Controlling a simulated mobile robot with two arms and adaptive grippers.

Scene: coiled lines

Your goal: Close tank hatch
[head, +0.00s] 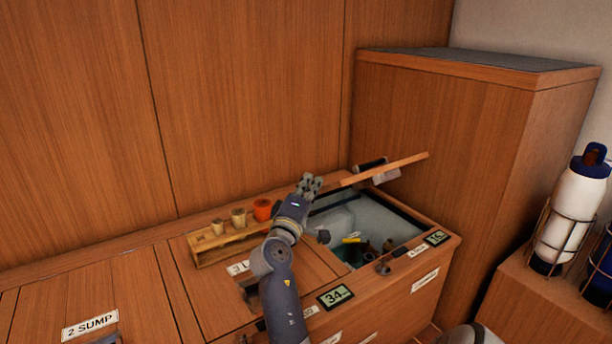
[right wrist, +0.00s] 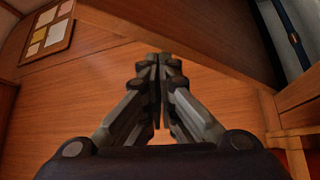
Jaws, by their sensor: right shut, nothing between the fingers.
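The tank hatch lid (head: 408,162) is a wooden board, raised and tilted at the back of the tank opening, seen nearly edge-on. A dark and grey fitting (head: 384,174) sits at its underside. The open tank (head: 342,217) below it has pale inner walls and several small items inside. My right gripper (head: 311,182) is just left of the lid, near its left end; I cannot tell whether they touch. In the right wrist view its fingers (right wrist: 160,70) are together and empty. My left gripper is not in view.
A wooden rack (head: 212,258) with several cups, one an orange cup (head: 263,209), stands left of my right forearm. A tall wooden cabinet (head: 430,120) rises behind the tank. The counter's left part is clear.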

